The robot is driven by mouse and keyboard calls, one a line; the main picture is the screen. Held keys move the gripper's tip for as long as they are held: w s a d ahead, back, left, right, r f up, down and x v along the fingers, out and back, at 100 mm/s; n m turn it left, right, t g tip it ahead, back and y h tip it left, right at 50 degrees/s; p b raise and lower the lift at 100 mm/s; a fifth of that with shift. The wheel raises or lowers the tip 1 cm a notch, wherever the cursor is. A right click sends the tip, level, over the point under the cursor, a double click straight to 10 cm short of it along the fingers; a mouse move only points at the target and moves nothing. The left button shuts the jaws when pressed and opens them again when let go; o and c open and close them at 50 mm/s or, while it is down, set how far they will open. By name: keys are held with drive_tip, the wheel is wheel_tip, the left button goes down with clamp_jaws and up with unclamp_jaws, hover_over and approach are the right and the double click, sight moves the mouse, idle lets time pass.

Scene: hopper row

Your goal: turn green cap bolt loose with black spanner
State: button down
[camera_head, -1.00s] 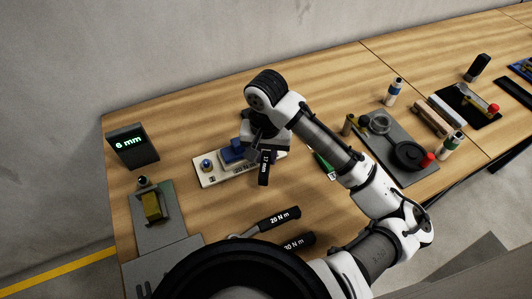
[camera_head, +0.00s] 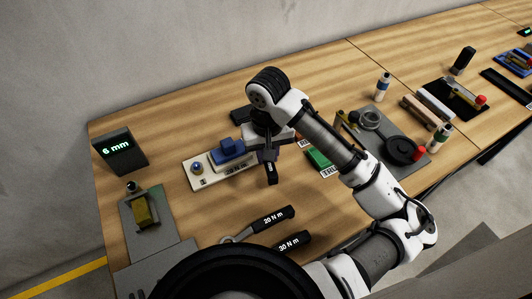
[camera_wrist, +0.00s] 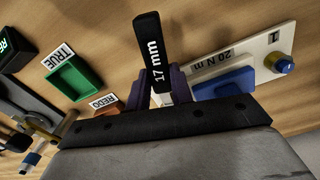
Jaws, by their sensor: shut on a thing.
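My gripper (camera_head: 268,151) is shut on a black spanner marked 17 mm (camera_head: 271,173), held near the right end of a pale plate (camera_head: 203,184). The spanner (camera_wrist: 150,50) points up and away in the wrist view, with its far end hidden by the gripper. The plate carries a blue block (camera_head: 230,153) and a bolt with a blue cap and yellow collar (camera_head: 197,168); this bolt also shows in the wrist view (camera_wrist: 284,65), apart from the spanner. I cannot make out a green cap on any bolt.
A green tray (camera_head: 318,158) labelled TRUE lies right of my gripper. Two torque wrenches, 20 N m (camera_head: 274,219) and 30 N m (camera_head: 290,243), lie in front. A 6 mm display (camera_head: 120,152) and a grey fixture (camera_head: 163,234) stand left. Bare wood lies behind the plate.

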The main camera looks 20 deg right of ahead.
drive_tip(key=shift+d+f+n+b, duration=0.15)
drive_tip(key=shift+d+n+b, duration=0.35)
drive_tip(key=shift+d+n, duration=0.95)
drive_tip(key=shift+a, duration=0.2)
drive_tip(key=shift+w+d+n+b, duration=0.3)
drive_tip(key=shift+d+n, duration=0.3)
drive_tip(key=shift+n, duration=0.4)
drive_tip(key=shift+w+d+n+b, duration=0.2)
drive_tip(key=shift+d+n, duration=0.35)
drive_tip(key=shift+n, duration=0.4)
drive_tip(key=shift+f, duration=0.1)
drive_tip(key=shift+w+d+n+b, duration=0.3)
drive_tip(key=shift+d+n, duration=0.15)
drive_tip(key=shift+n, duration=0.15)
drive_tip(key=shift+s, duration=0.1)
drive_tip(key=shift+r+p, duration=0.4)
drive_tip(key=shift+p, duration=0.15)
